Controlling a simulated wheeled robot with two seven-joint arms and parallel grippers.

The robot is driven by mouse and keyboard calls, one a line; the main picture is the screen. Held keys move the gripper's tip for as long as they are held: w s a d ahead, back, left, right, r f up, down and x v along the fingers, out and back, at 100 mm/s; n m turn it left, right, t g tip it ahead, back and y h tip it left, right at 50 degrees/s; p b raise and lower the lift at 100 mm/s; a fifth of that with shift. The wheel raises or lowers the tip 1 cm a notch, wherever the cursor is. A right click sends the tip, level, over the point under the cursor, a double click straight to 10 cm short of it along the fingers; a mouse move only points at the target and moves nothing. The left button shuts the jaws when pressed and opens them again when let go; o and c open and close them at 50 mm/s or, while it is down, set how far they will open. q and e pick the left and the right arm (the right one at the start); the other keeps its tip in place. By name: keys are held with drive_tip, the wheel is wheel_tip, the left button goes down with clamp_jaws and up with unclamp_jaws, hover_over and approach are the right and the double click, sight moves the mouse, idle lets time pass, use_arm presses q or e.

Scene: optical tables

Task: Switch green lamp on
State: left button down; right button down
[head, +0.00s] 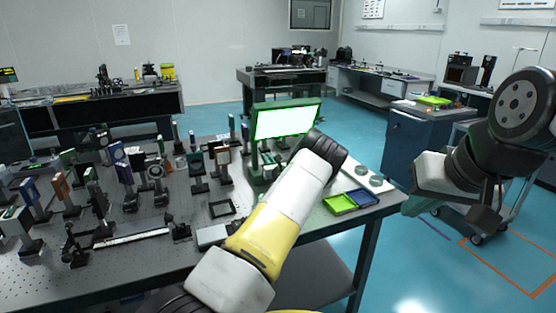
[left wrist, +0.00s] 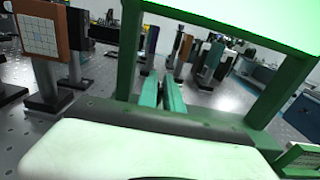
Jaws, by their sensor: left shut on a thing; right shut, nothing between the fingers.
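The green lamp (head: 285,121) stands on the optical table, and its panel glows bright white. In the left wrist view the lit panel (left wrist: 250,22) fills the top right, with green frame posts below it. My left gripper (left wrist: 162,92) is between these posts, with its two teal fingers close together at the lamp. It is shut on a small part of the lamp, which the fingers hide. In the head view my left forearm and wrist cover the fingers. My right gripper (head: 486,214) is shut and empty, off to the right of the table.
The optical table (head: 150,265) holds several mounted optics left of the lamp. A green tray (head: 340,204) and a blue tray (head: 364,197) lie near its right edge. A blue cabinet (head: 412,150) stands behind my right arm. Blue floor is open between the tables.

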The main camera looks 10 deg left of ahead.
use_arm(q)
drive_tip(key=shift+w+d+f+m, duration=0.1)
drive_tip(key=shift+w+d+m, duration=0.15)
drive_tip(key=shift+m, duration=0.55)
drive_tip(key=shift+w+d+m, duration=0.1)
drive_tip(key=shift+d+m, duration=0.15)
drive_tip(key=shift+m, duration=0.55)
drive_tip(key=shift+w+d+f+m, duration=0.1)
drive_tip(key=shift+d+f+m, duration=0.1)
drive_tip(key=shift+m, duration=0.55)
drive_tip(key=shift+w+d+f+m, duration=0.1)
drive_tip(key=shift+d+m, duration=0.05)
drive_tip(key=shift+m, duration=0.6)
drive_tip(key=c, duration=1.5)
unclamp_jaws()
drive_tip(key=shift+r, duration=0.1)
